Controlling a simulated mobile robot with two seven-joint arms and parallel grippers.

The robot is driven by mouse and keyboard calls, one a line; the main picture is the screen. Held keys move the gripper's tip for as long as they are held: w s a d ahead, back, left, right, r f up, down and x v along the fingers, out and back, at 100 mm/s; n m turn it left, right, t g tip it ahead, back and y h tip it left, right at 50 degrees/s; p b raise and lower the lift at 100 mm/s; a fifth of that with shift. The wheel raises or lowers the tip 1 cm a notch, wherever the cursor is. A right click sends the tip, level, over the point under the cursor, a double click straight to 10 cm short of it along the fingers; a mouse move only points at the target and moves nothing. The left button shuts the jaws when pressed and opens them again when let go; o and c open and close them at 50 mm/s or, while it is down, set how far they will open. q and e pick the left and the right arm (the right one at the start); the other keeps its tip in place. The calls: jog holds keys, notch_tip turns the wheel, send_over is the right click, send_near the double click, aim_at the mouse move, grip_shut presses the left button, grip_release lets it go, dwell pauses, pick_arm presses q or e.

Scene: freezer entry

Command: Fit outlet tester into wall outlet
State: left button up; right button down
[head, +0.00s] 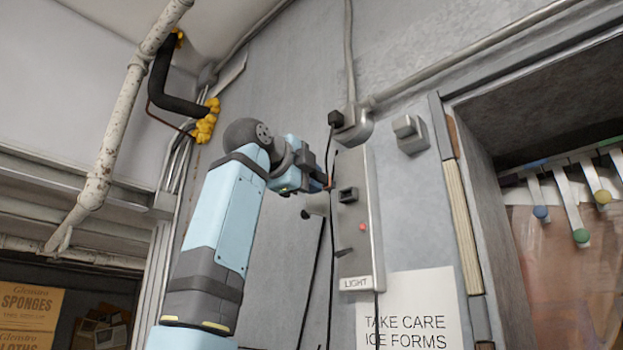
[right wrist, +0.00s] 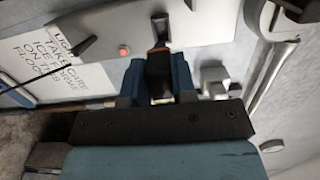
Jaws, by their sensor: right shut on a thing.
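My right gripper (head: 322,184) is shut on the outlet tester (head: 329,183), a small dark piece with an orange-brown part. In the right wrist view the tester (right wrist: 160,68) sits between the blue fingers (right wrist: 157,82) and points at the grey wall panel (right wrist: 105,38). The black wall outlet (head: 348,195) is on that panel, just right of the gripper in the head view. In the right wrist view a dark shape (right wrist: 160,28) lies straight beyond the tester. I cannot tell whether tester and outlet touch. My left gripper is out of view.
Above the outlet, a black plug (head: 336,118) with a hanging cable sits in a grey box (head: 354,127). A red lamp (head: 362,227) and a lever (head: 344,253) are below it on the panel. A grey wall box (head: 410,134) and strip-curtained doorway are to the right.

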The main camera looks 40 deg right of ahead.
jog(key=shift+w, duration=0.15)
jog(key=shift+s+x, duration=0.15)
jog(key=shift+x, duration=0.85)
jog(key=shift+s+x, duration=0.1)
jog(key=shift+x, duration=0.9)
jog(key=shift+s+x, duration=0.2)
jog(key=shift+x, duration=1.25)
jog(key=c, duration=1.2)
grip_release()
jog(key=o, duration=0.4)
jog(key=shift+d, duration=0.2)
jog(key=shift+c, duration=0.2)
jog(key=shift+d, duration=0.1)
jog(key=o, duration=0.6)
